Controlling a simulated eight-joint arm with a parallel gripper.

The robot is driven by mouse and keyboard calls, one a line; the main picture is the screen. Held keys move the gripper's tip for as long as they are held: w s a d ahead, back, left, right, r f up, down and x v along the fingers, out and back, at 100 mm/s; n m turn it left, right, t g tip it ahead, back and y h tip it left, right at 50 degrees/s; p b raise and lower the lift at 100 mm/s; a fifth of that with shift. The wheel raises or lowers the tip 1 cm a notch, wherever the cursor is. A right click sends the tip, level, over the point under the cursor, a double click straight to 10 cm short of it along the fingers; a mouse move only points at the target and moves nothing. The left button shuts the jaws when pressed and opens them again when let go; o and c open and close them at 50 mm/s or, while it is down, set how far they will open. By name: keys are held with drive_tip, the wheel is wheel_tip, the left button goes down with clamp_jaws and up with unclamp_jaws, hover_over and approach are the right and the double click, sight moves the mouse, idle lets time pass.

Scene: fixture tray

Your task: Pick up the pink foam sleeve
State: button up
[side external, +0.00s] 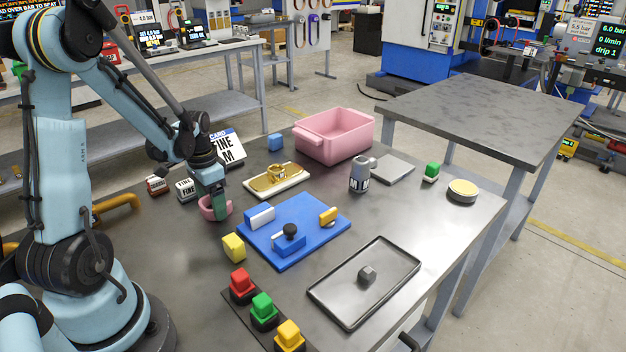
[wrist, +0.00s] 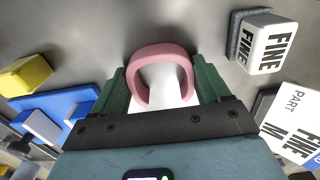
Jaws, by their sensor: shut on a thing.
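The pink foam sleeve (side external: 207,210) is a short, thick-walled ring near the left side of the metal table. It also shows in the wrist view (wrist: 163,54), between the green fingers. My gripper (side external: 220,206) points down at the sleeve, and its fingers (wrist: 160,88) are shut on it from both sides. In the wrist view the ring's opening faces the camera and a bright pale area shows through it. The sleeve's lower edge is at or very near the table top; I cannot tell whether it touches.
A blue fixture plate (side external: 290,251) and a yellow block (side external: 233,247) lie right of the sleeve. A pink bin (side external: 350,145) is at the back. A black-rimmed tray (side external: 327,315) and coloured buttons (side external: 263,307) are in front.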

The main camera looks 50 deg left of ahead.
drive_tip(key=shift+r, duration=0.5)
drive_tip(key=r, duration=0.3)
drive_tip(key=shift+d+r, duration=0.3)
drive_tip(key=shift+d, duration=0.1)
drive_tip(key=w+d+r, duration=0.1)
drive_tip(key=d+r, duration=0.5)
drive_tip(key=d, duration=0.4)
drive_tip(key=shift+w+d+r, duration=0.2)
drive_tip(key=shift+w+d, duration=0.05)
drive_tip(key=shift+d, duration=0.15)
